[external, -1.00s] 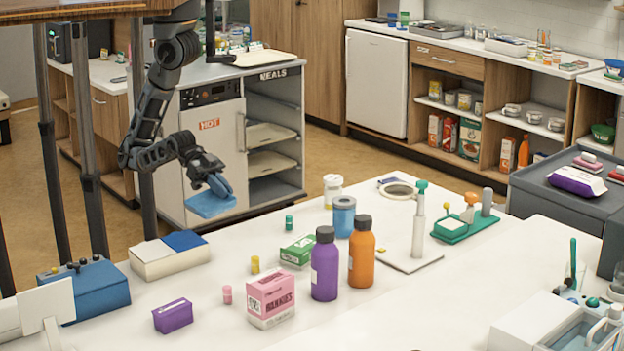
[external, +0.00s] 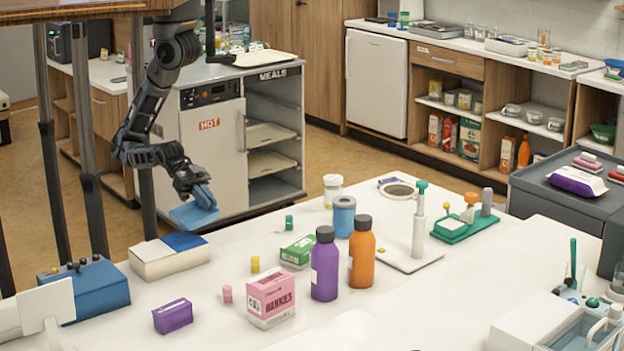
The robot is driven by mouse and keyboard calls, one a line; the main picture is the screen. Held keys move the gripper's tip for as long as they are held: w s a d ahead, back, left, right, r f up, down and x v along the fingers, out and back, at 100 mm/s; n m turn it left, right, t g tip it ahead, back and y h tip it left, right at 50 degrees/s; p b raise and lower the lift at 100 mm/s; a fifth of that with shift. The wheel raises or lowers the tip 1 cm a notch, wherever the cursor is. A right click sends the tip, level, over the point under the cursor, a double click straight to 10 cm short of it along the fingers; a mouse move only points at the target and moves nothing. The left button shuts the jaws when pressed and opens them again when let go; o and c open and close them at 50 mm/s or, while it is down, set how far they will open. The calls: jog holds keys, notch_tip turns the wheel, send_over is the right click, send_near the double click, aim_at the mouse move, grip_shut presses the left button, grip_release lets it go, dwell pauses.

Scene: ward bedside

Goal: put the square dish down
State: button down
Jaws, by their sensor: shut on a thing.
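The square dish (external: 194,215) is flat and blue. My gripper (external: 199,197) is shut on it. The dish hangs tilted in the air, at the far left edge of the white table (external: 226,262), above and behind a white box with a blue top. I cannot tell from this view how high it is above the table, or whether it is over the table or past its edge. The fingertips are small and partly merge with the dish.
The white and blue box (external: 168,262) stands just below the dish. Right of it are a green box (external: 297,252), a yellow cap (external: 255,264), a purple bottle (external: 324,265) and an orange bottle (external: 361,252). A meals cart (external: 215,140) stands behind. Some bare tabletop lies between the small items.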

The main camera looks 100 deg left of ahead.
send_over(248, 237)
notch_tip(248, 237, down, 7)
jog(key=shift+s+d+r, duration=0.1)
jog(key=shift+f+p, duration=0.6)
jog(key=shift+f, duration=1.3)
jog(key=c, duration=1.2)
grip_release()
jog(key=shift+c, duration=0.2)
jog(key=shift+f, duration=0.1)
